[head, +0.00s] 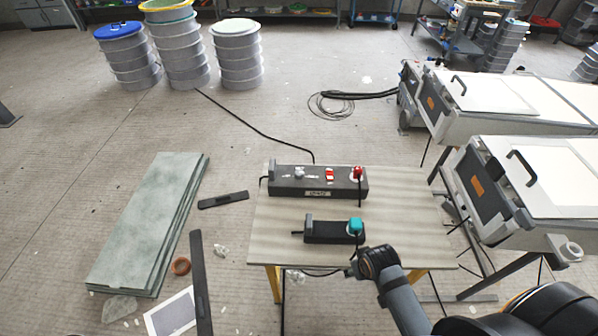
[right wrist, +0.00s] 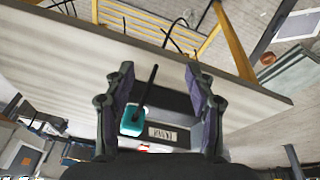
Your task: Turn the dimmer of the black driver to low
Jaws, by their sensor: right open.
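Two dark boxes lie on the table. The nearer, smaller black box (head: 325,232) has a teal block (head: 356,226) with a thin dark stick at its right end. The farther, larger dark box (head: 290,187) has a pale knob (head: 299,173), a red switch (head: 329,175) and a red cap (head: 358,172). My right gripper (head: 360,264) is at the table's front edge, close to the smaller box. In the right wrist view its fingers (right wrist: 163,105) are open, with the teal block (right wrist: 132,118) and its stick in the gap between them. My left gripper is out of view.
The wooden table (head: 410,215) has free room to the right and left of the boxes. White-topped machines (head: 545,180) stand at the right. Green-grey panels (head: 150,222) lie on the floor at the left. A black cable (head: 265,128) runs behind the table.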

